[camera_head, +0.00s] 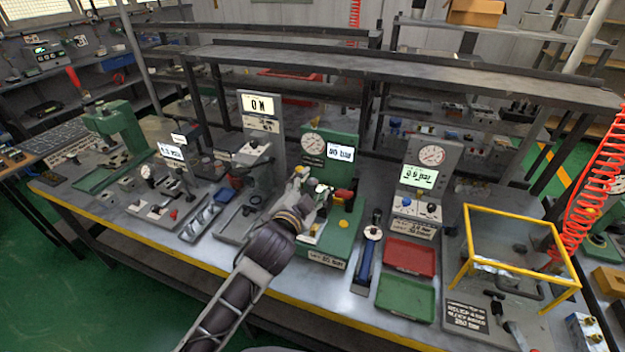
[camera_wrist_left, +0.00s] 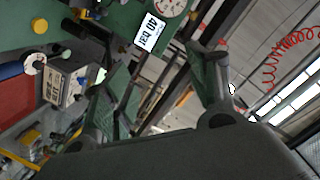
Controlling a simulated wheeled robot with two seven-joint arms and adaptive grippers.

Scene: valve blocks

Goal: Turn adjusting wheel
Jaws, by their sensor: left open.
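My left gripper (camera_head: 311,188) reaches in over the green valve station (camera_head: 331,250) in the middle of the bench. The station carries a round gauge (camera_head: 313,145) and a lit bar display (camera_head: 341,152); the display also shows in the left wrist view (camera_wrist_left: 147,33). A red and black part (camera_head: 344,194) and a yellow knob (camera_head: 343,223) sit just right of the gripper. In the left wrist view the two fingers stand apart with nothing visible between them. I cannot make out which part is the adjusting wheel; the hand hides some of the station. My right gripper is not seen.
A red tray (camera_head: 409,257) and a green tray (camera_head: 405,298) lie to the right, beside a yellow-framed box (camera_head: 468,245). A grey gauge station (camera_head: 430,172) stands behind them. Other stations crowd the left. Shelves (camera_head: 400,77) run behind the bench.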

